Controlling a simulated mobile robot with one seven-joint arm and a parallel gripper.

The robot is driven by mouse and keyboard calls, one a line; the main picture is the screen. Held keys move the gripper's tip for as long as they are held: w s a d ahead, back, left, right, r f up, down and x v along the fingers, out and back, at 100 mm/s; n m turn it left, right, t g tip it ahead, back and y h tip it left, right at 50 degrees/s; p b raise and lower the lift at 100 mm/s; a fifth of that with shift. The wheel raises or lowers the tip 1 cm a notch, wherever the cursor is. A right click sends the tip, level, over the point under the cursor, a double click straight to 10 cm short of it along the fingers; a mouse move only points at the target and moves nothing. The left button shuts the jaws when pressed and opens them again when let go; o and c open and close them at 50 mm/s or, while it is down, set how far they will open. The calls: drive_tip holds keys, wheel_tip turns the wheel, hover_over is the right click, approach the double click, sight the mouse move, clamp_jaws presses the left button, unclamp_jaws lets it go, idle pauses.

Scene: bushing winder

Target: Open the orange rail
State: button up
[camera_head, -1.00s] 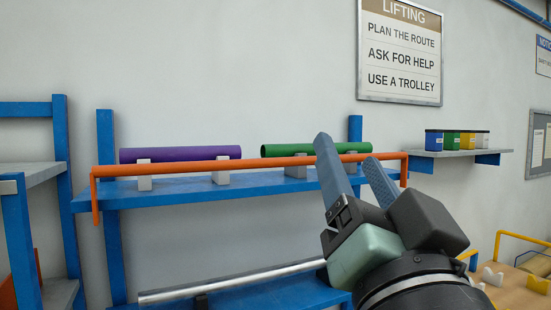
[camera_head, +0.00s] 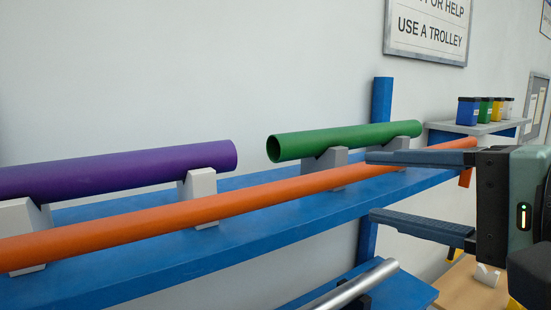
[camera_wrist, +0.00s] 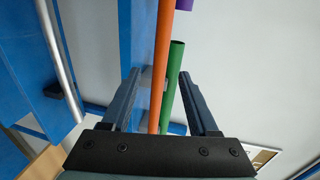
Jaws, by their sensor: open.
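The orange rail (camera_head: 180,213) runs lengthwise along the front of the blue shelf, below and in front of the tubes. Its far right end bends downward near the small shelf. My gripper (camera_head: 369,186) is open and empty at the right, its fingers pointing left, one above the other. The upper finger overlaps the rail in the head view. In the wrist view the rail (camera_wrist: 164,40) passes through the gap between the two fingertips (camera_wrist: 158,74). No contact is visible, and I cannot tell how far the rail is from the fingers in depth.
A purple tube (camera_head: 120,168) and a green tube (camera_head: 350,139) lie on grey supports on the blue shelf (camera_head: 270,225) behind the rail. A silver bar (camera_head: 362,284) lies on a lower shelf. Several small bins (camera_head: 484,110) stand on a grey wall shelf at the right.

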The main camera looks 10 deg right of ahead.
sight(335, 179)
drive_tip(key=p+x, duration=0.4)
drive_tip(key=x, duration=0.6)
drive_tip(key=shift+w+a+r+p, duration=0.1)
drive_tip(key=shift+w+p, duration=0.1)
drive_tip(key=shift+p, duration=0.1)
drive_tip(key=shift+x, duration=0.85)
clamp_jaws()
idle(0.4)
